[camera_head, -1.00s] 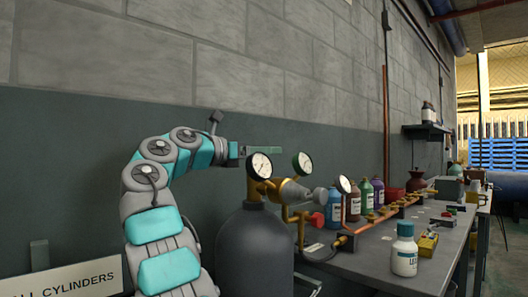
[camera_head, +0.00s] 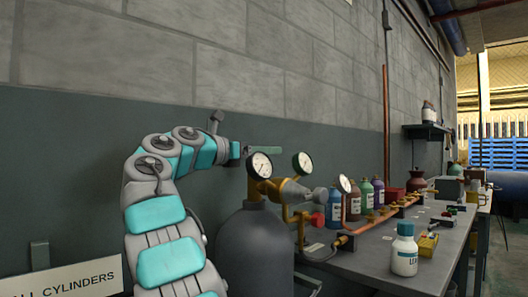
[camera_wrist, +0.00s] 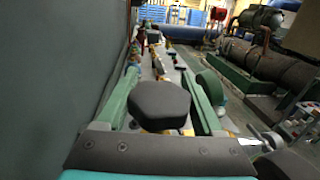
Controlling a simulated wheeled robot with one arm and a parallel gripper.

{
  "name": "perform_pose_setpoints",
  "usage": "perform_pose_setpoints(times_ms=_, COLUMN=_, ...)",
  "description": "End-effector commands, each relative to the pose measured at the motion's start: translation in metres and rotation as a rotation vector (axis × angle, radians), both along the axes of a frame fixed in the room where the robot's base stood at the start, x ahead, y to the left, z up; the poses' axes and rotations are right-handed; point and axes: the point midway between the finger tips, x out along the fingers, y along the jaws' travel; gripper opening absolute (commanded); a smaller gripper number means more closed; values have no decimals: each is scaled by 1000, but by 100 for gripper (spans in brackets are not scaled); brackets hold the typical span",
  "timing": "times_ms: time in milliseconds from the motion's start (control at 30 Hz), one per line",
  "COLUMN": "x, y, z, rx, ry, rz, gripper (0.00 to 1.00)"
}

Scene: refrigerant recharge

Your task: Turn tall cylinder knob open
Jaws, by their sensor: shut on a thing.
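A tall dark grey cylinder (camera_head: 255,245) stands left of the workbench, with a brass valve and round gauges at its top. My gripper (camera_head: 270,149) is at the cylinder's top, beside and partly behind the left gauge (camera_head: 260,165). In the wrist view, the green fingers of my gripper (camera_wrist: 163,85) lie on either side of a dark, many-sided knob (camera_wrist: 160,104) and are shut on it. In the head view I cannot make out this knob. Its turn angle cannot be told.
A workbench (camera_head: 375,260) on the right holds a white bottle (camera_head: 405,250), several coloured bottles and copper piping (camera_head: 375,218). A block wall is close behind my arm. A sign (camera_head: 75,281) stands at lower left.

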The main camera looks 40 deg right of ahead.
Motion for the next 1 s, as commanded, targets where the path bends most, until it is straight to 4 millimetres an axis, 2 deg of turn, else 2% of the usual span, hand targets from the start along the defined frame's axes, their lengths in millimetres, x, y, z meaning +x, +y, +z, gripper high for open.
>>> perform_pose_setpoints(times_ms=667, x=3, y=0, z=1, rx=0, ry=0, rz=168, gripper=13)
perform_pose_setpoints(times_ms=1000, x=7, y=1, z=2, rx=-1, ry=-1, rz=314, gripper=13)
